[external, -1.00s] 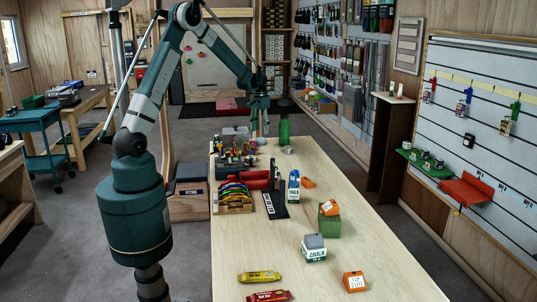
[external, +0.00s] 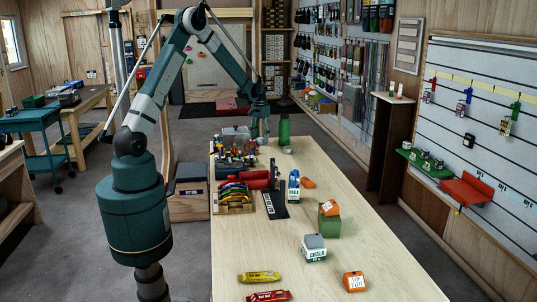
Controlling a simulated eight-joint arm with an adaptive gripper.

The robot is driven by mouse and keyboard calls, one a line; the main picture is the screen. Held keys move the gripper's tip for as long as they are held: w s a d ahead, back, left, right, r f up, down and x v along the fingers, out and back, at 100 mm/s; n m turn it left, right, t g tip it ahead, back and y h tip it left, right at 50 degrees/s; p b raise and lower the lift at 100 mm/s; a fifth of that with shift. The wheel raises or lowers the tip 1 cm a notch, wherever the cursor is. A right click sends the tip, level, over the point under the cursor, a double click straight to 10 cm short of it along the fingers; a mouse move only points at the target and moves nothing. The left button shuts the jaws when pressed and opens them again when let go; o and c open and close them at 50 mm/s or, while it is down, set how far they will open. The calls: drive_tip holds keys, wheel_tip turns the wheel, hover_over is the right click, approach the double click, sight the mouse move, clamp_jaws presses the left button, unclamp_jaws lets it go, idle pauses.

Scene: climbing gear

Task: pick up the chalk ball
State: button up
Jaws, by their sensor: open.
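A small pale round object (external: 288,150), which looks like the chalk ball, lies at the far end of the wooden table, in front of a green bottle (external: 284,130). It is too small to make out in detail. My gripper (external: 260,138) is open and points down, just left of the bottle and the pale object. It appears empty and apart from both. A box marked CHALK (external: 314,254) with a grey block on top stands nearer the front of the table.
A clear bin (external: 236,135) and a rack of coloured gear (external: 235,197) stand along the table's left side. A blue-and-white chalk bottle (external: 294,186), a green box with an orange block (external: 329,223), an orange block (external: 354,281) and wrapped bars (external: 259,277) are spread nearer.

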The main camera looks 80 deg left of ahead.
drive_tip(key=shift+f, duration=0.65)
drive_tip(key=shift+c, duration=0.3)
drive_tip(key=c, duration=0.9)
